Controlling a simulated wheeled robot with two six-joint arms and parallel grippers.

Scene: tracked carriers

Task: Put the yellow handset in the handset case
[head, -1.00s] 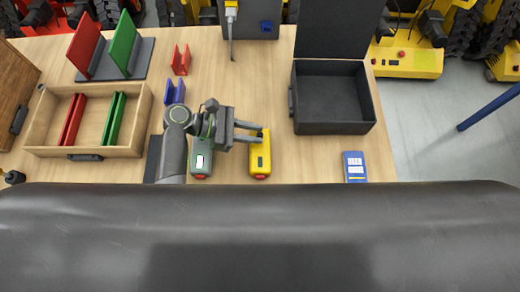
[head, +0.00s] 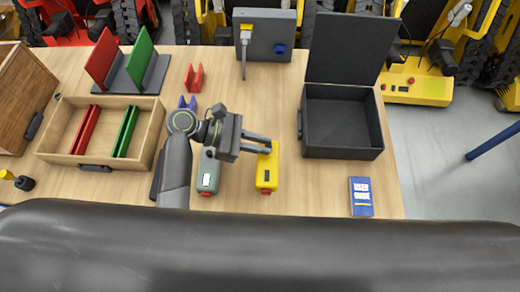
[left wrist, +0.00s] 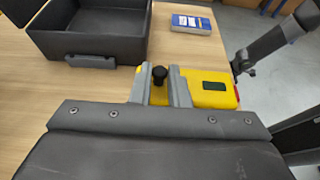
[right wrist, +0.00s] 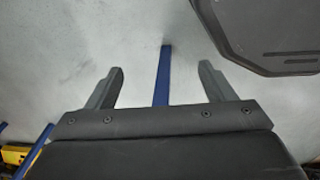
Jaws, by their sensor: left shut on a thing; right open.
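The yellow handset (head: 267,176) is by the table's front middle, to the right of a grey handset (head: 208,175). It also shows in the left wrist view (left wrist: 215,92), with a black knob at one end. My left gripper (head: 270,146) is shut on the handset near its far end; in the left wrist view its fingers (left wrist: 158,90) sit either side of that end. I cannot tell whether the handset is off the table. The black handset case (head: 342,153) stands open and empty to the right, lid (head: 346,50) raised. My right gripper (right wrist: 160,72) is open and empty.
A blue booklet (head: 361,197) lies at the front right. A wooden tray (head: 150,130) with red and green pieces is at left, a red and green rack (head: 125,75) behind it. A grey box (head: 265,35) stands at the back. Bare table separates handset and case.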

